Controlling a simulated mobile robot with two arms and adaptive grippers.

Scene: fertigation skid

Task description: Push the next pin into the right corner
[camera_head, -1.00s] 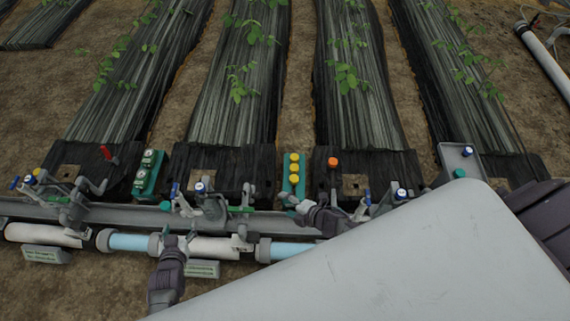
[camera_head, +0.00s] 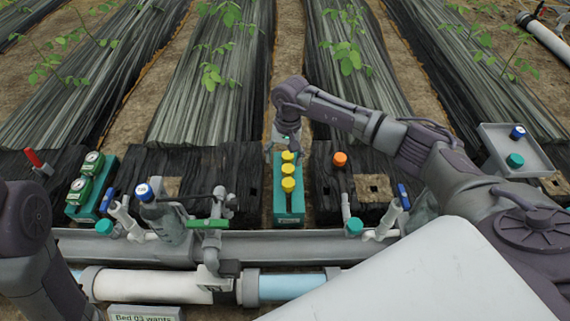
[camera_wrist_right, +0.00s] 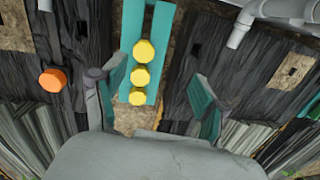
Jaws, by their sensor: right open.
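Three yellow-headed pins (camera_head: 288,185) stand in a row in a teal rack (camera_head: 289,219), in the middle of the head view. My right gripper (camera_head: 284,143) is at the far end of this rack, pointing down. In the right wrist view, my open right gripper (camera_wrist_right: 156,104) has one finger on each side of the near yellow pin (camera_wrist_right: 137,97), with nothing held. Whether a finger touches the pin cannot be told. Black film (camera_head: 330,205) with square cut-outs lies on both sides of the rack. Which corner is the right one is unclear. My left gripper is out of view; only my left arm shows.
An orange knob (camera_head: 339,159) stands right of the rack. A grey rail (camera_head: 290,240) and a white and blue pipe (camera_head: 150,284) run along the front, with valves above. A green box with gauges (camera_head: 90,183) is at left. A grey tray (camera_head: 515,150) is at right.

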